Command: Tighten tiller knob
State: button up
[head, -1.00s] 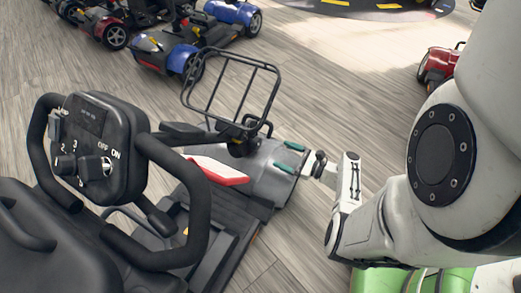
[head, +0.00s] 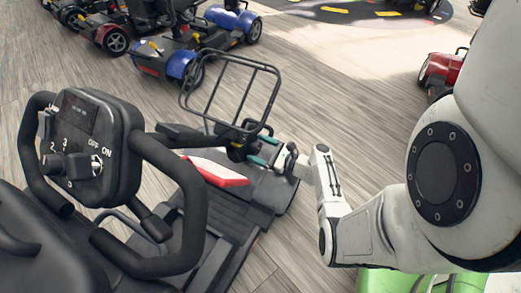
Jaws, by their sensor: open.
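The scooter's tiller head is a black console (head: 100,150) with looped handlebars at the left, with numbers, a dial and an OFF/ON switch on its face. A wire basket (head: 232,95) stands beyond it, with dark fittings (head: 236,150) at its base. I cannot make out the tiller knob for certain among these dark parts. My gripper (head: 262,151) is open, with teal fingertips apart, close to the right of those fittings. Whether it touches anything there cannot be told. Nothing shows between its fingers.
The black seat (head: 45,250) fills the lower left. A red and white panel (head: 216,171) lies on the scooter's front deck. Blue scooters (head: 232,19) stand behind, a red one (head: 437,68) at the right, and a green body (head: 415,280) below my arm. Wooden floor lies open between.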

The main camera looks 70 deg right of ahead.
jog(key=c, duration=1.1)
jog(key=shift+o, duration=0.2)
